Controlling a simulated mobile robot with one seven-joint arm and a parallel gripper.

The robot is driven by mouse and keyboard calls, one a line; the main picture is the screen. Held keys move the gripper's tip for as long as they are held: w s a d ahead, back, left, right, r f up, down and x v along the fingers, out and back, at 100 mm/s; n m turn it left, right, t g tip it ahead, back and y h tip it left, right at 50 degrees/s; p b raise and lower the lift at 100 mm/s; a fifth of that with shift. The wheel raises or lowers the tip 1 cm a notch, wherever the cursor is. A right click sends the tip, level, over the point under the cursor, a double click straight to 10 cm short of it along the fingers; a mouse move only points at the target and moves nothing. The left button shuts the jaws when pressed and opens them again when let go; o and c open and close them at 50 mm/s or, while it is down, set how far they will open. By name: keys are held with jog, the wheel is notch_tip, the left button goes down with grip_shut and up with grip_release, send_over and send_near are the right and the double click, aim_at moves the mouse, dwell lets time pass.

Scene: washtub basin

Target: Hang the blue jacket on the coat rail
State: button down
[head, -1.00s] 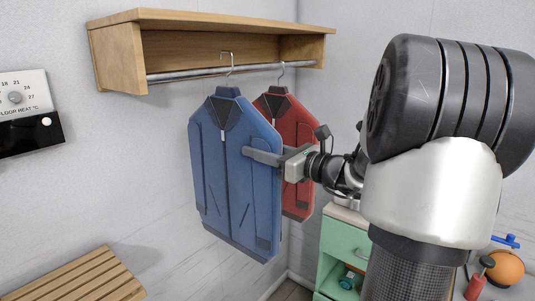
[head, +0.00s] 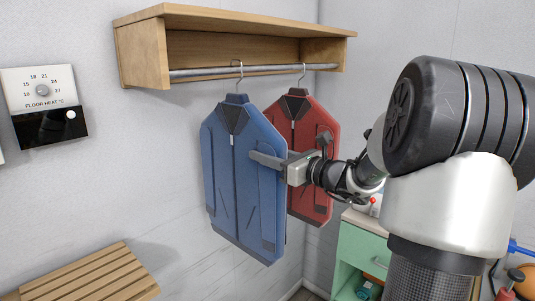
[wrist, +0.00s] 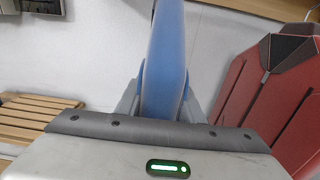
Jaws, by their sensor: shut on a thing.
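The blue jacket (head: 228,170) hangs upright on a hanger, its front facing the head camera. My gripper (head: 270,160) is shut on its right edge at about chest height. The wrist view shows the jacket (wrist: 165,60) edge-on between the fingers. The hanger's hook (head: 239,66) is at the coat rail (head: 205,72), its top slightly above the bar. I cannot tell whether it is over the bar or just in front. The rail runs under a wooden shelf (head: 140,55).
A red jacket (head: 316,155) hangs from the rail close on the right, partly behind the blue one and my gripper. A slatted bench (head: 95,280) is at lower left, a green cabinet (head: 360,245) at lower right. The rail left of the blue jacket's hook is bare.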

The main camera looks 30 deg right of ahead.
jog(key=shift+f, duration=0.15)
jog(key=c, duration=1.1)
grip_release()
jog(key=shift+f, duration=0.1)
